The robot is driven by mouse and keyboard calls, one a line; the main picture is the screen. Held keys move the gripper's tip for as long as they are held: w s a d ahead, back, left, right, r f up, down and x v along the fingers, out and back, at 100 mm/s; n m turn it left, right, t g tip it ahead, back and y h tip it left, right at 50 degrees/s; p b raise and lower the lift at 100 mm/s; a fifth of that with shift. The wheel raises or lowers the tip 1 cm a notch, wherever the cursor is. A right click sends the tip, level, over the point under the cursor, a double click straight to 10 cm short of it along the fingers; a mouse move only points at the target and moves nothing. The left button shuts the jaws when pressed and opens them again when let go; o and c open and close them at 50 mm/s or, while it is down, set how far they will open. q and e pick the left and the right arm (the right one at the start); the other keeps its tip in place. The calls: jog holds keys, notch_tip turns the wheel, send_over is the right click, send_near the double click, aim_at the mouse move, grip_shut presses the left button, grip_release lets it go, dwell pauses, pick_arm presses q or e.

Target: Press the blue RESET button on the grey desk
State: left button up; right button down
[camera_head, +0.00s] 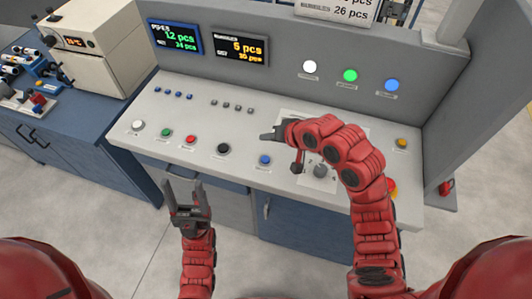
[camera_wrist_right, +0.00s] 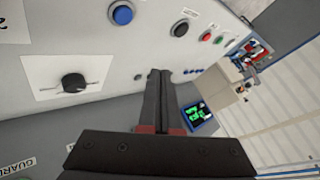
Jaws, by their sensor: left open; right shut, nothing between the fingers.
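The blue button (camera_head: 264,160) sits on the sloped top of the grey desk (camera_head: 180,110), right of a black button. It also shows in the right wrist view (camera_wrist_right: 122,14), at the top. Its label is too small to read. My right gripper (camera_head: 268,136) is shut and empty, above the desk and a little beyond the blue button in the head view. Its closed fingers (camera_wrist_right: 158,80) also show in the right wrist view, below and right of the blue button and apart from it. My left gripper (camera_head: 186,186) is open and empty in front of the desk's front edge.
White (camera_head: 138,125), green (camera_head: 166,132), red (camera_head: 191,139) and black (camera_head: 223,148) buttons line the desk left of the blue one. A dark knob (camera_wrist_right: 74,83) lies near the right gripper. Lamps and displays fill the back panel.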

jog(key=shift+f, duration=0.1)
jog(key=b, duration=0.5)
send_over(268, 162)
notch_tip(268, 162, down, 8)
jog(key=shift+r, duration=0.2)
jog(key=shift+f+b, duration=0.35)
jog(key=shift+f, duration=0.1)
dwell(1.5)
jog(key=shift+f, duration=0.45)
jog(key=shift+f+b, duration=0.4)
dwell(0.5)
jog(key=shift+r, duration=0.1)
jog(key=shift+r+p, duration=0.55)
jog(key=shift+r, duration=0.2)
